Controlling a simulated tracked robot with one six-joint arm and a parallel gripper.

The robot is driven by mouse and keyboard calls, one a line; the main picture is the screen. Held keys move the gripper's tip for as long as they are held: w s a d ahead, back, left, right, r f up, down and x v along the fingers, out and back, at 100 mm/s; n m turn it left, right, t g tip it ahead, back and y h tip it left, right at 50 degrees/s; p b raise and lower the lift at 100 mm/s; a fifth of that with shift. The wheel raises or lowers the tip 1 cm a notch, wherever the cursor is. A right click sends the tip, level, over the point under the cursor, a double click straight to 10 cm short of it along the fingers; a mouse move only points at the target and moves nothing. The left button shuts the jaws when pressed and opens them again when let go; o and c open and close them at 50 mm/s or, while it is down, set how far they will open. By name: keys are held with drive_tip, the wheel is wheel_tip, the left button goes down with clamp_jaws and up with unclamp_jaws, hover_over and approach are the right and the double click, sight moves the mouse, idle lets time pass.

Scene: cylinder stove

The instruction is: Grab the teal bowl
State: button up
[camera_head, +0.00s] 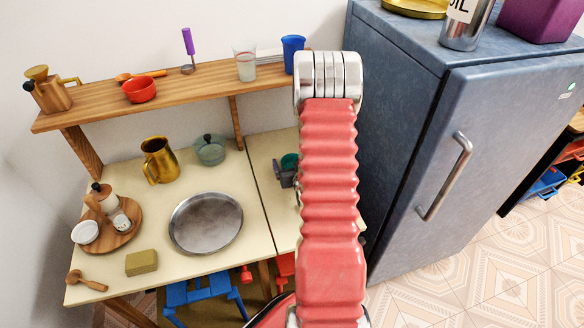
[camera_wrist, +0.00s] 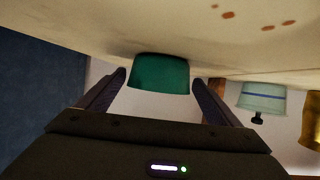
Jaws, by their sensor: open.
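The teal bowl (camera_head: 290,160) is on the table's right part in the head view, mostly hidden behind my arm. It shows large in the wrist view (camera_wrist: 160,74), where the picture is upside down and the bowl rests against the pale tabletop. My gripper (camera_wrist: 160,80) is open. Its two dark fingers appear on either side of the bowl, with a gap visible at each side. How deep the bowl sits between them is hard to tell. In the head view only a small grey part of my gripper (camera_head: 284,175) shows beside my red arm.
A lidded glass pot (camera_head: 209,150) stands left of the bowl, with a golden pitcher (camera_head: 159,160) beyond it. A wooden shelf (camera_head: 190,90) runs above the table. A blue fridge (camera_head: 410,150) stands close on the right. A round metal plate (camera_head: 206,222) lies on the table.

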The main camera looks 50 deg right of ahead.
drive_tip(key=c, duration=1.1)
drive_tip(key=shift+r, duration=0.1)
drive_tip(key=shift+r, duration=4.95)
